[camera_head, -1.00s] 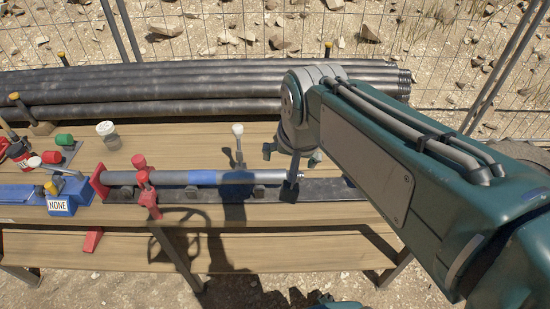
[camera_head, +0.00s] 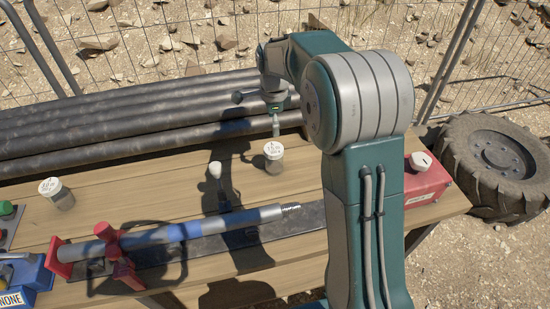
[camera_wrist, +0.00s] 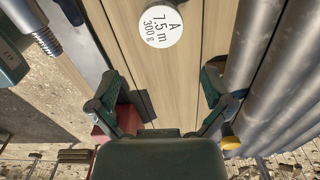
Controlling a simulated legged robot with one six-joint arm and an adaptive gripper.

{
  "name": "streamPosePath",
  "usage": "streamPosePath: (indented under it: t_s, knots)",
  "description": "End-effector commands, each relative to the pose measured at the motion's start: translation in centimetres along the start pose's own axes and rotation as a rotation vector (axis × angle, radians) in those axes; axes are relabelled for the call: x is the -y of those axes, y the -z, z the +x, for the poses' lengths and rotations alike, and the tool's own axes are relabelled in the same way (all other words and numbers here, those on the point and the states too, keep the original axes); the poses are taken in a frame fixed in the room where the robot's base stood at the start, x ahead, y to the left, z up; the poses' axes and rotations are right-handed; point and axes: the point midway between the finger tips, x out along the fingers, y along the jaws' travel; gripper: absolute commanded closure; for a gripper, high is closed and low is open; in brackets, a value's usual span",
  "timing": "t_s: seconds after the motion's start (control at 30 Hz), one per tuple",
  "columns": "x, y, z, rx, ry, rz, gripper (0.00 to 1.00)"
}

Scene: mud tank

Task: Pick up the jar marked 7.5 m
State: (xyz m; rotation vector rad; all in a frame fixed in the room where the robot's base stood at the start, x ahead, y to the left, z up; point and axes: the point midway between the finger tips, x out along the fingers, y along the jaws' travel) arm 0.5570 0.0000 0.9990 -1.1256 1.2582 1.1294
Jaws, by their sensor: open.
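The jar marked 7.5 m (camera_wrist: 160,22) shows its round white lid at the top of the wrist view, reading "A 7.5 m 300 g". In the head view a white-lidded jar (camera_head: 273,152) stands upright on the wooden bench, just below my gripper (camera_head: 275,118). In the wrist view my gripper (camera_wrist: 161,88) has its two fingers spread wide with bare planks between them. The lid lies beyond the fingertips, and nothing is held. A second white-lidded jar (camera_head: 57,193) stands at the bench's left; its marking is too small to read surely.
Long dark pipes (camera_head: 130,125) lie along the bench's back edge. A steel rod (camera_head: 185,230) in a red clamp (camera_head: 112,245) lies along the front. A red box (camera_head: 428,180) sits at the right end.

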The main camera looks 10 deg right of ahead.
Motion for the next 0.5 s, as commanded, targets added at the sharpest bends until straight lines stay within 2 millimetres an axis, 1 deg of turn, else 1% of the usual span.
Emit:
streamPosePath:
  t_s: [0.03,0.2,0.43,0.5]
  knots:
    - [-0.1,0.0,0.8,-0.001,-0.005,0.001,0.00]
    - [-0.1,0.0,3.7,0.000,-0.005,0.000,0.00]
    - [0.0,0.2,5.7,0.001,-0.003,0.000,0.00]
    - [0.1,0.3,6.6,0.001,-0.004,0.000,0.00]
